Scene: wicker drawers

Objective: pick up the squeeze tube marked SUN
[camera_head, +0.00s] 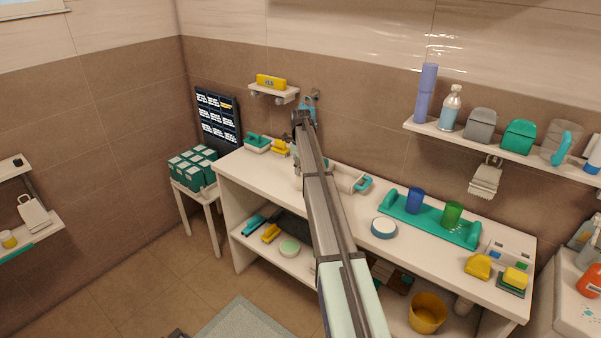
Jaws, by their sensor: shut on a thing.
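My arm reaches from the bottom of the head view across the counter toward the back wall. My gripper (301,117) is the small dark end of it, high above the back of the counter. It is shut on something. A small light blue thing (309,104) shows right at its tip, close to a wall hook. The fingers are too small to make out, and my arm covers part of this spot. I cannot read SUN on anything here, so I cannot tell whether the light blue thing is the tube.
A small shelf (287,97) with a yellow box (271,82) is left of my gripper. A long shelf (403,126) with bottles and containers is on the right. The white counter (345,211) below holds a teal rack (424,224) with two cups. A dark board (217,118) hangs at left.

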